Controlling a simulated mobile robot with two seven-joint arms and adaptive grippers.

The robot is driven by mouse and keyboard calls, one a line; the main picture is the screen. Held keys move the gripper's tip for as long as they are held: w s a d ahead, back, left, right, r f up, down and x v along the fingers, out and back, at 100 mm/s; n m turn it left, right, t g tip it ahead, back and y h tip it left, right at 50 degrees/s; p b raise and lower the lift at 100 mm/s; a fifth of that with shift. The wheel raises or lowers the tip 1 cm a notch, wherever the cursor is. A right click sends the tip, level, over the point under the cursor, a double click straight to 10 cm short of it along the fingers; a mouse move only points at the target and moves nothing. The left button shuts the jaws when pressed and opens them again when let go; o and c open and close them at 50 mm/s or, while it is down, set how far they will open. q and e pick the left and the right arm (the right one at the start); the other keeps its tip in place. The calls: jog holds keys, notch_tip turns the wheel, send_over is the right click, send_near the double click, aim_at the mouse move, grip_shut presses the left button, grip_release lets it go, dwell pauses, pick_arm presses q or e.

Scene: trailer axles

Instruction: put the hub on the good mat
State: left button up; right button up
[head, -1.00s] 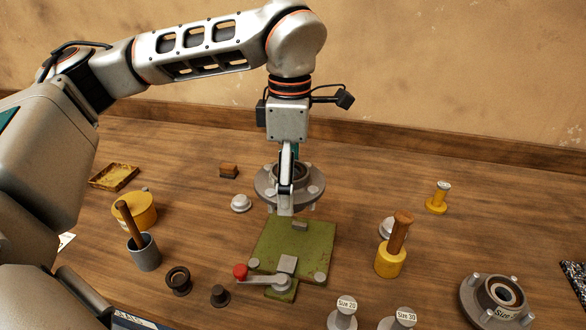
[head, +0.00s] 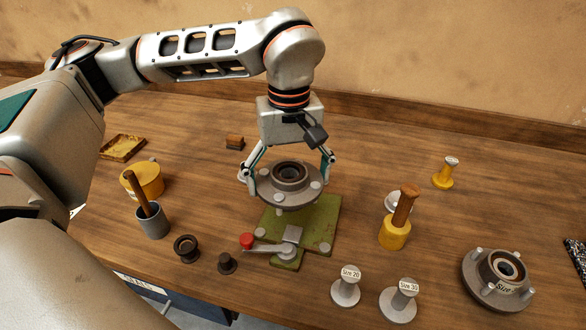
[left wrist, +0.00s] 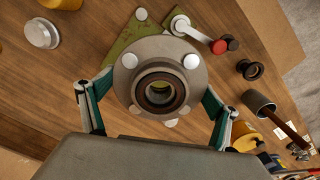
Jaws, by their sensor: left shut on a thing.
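My left gripper (head: 288,184) is shut on a grey flanged hub (head: 289,173), one finger at each side of its rim. The hub is roughly level, bore upward, above the green plate (head: 318,222) of a fixture, and hides part of it. The left wrist view shows the hub (left wrist: 126,82) between the fingers of the gripper (left wrist: 155,108). A second hub (head: 479,281), with a size label, stands on the bench at the right. I cannot identify the good mat; a dark speckled flat thing (head: 576,266) is cut off at the right edge. My right gripper is not in view.
The fixture has a red-knobbed lever (head: 270,248). Two size-labelled grey pieces (head: 346,288) (head: 402,302) stand in front. A yellow pot with a brown handle (head: 394,234) stands right of the plate. A grey cup (head: 153,222) and yellow tin (head: 145,181) stand left. Bench between the pot and second hub is clear.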

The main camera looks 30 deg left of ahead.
aim_at(286, 197)
pick_arm(q)
jog(key=m, duration=0.2)
jog(key=f+m, duration=0.1)
jog(key=shift+s+f+m, duration=0.1)
jog(key=shift+s+m, duration=0.2)
jog(key=shift+m, duration=0.1)
jog(key=m, duration=0.1)
jog(key=f+m, duration=0.1)
jog(key=m, duration=0.1)
jog(key=s+m, duration=0.1)
jog(key=shift+f, duration=0.3)
jog(key=shift+m, duration=0.5)
jog(key=shift+d, duration=0.1)
